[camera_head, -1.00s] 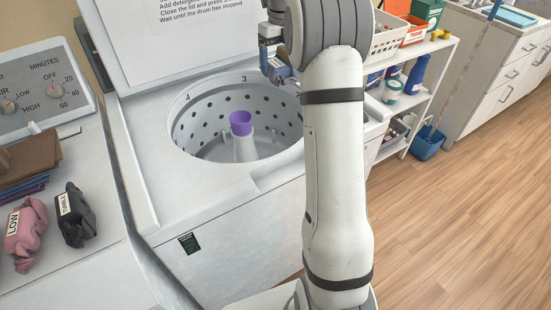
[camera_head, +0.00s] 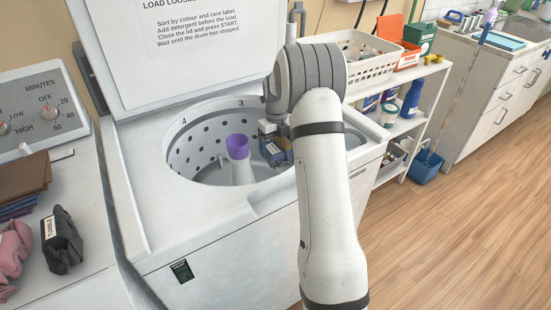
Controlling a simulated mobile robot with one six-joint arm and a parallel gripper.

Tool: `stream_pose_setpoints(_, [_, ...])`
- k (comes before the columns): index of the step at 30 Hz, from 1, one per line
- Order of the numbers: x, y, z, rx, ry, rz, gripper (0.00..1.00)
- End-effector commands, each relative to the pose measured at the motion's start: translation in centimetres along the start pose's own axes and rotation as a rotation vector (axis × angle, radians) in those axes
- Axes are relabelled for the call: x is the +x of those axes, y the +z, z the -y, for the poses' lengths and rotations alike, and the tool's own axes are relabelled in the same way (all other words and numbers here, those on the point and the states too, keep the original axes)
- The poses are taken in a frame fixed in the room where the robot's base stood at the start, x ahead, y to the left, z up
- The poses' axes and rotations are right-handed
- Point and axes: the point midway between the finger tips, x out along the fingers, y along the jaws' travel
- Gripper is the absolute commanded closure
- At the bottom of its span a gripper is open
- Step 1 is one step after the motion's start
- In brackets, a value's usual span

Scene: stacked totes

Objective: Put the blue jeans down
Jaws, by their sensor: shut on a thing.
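My gripper (camera_head: 276,151) is at the right side of the open washer drum, low over its rim, beside the purple-topped centre post (camera_head: 238,148). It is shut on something. A small blue-grey patch shows at the jaws, but I cannot clearly tell cloth from gripper parts there. The blue jeans cannot be made out as a whole; my wrist and arm hide part of that area. The washer drum (camera_head: 203,150) has a perforated pale wall, and no cloth shows in its visible part.
The raised lid (camera_head: 170,65) stands behind the drum. At left, a dryer top (camera_head: 70,279) holds brown folded cloth (camera_head: 24,177), dark blue folded cloth (camera_head: 17,208), a dark bundle (camera_head: 61,243) and a pink bundle (camera_head: 14,252). A shelf with a white basket (camera_head: 355,65) stands at right.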

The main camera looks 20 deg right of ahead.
Motion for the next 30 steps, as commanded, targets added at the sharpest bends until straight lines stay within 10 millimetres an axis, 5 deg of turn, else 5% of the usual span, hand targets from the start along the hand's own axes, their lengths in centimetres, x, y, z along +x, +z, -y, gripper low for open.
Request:
stream_pose_setpoints(15, [5.1, 0.1, -0.1, -0.001, -0.001, 0.001, 0.67])
stream_pose_setpoints(30, [5.9, 0.1, -0.1, -0.002, -0.001, 0.002, 0.67])
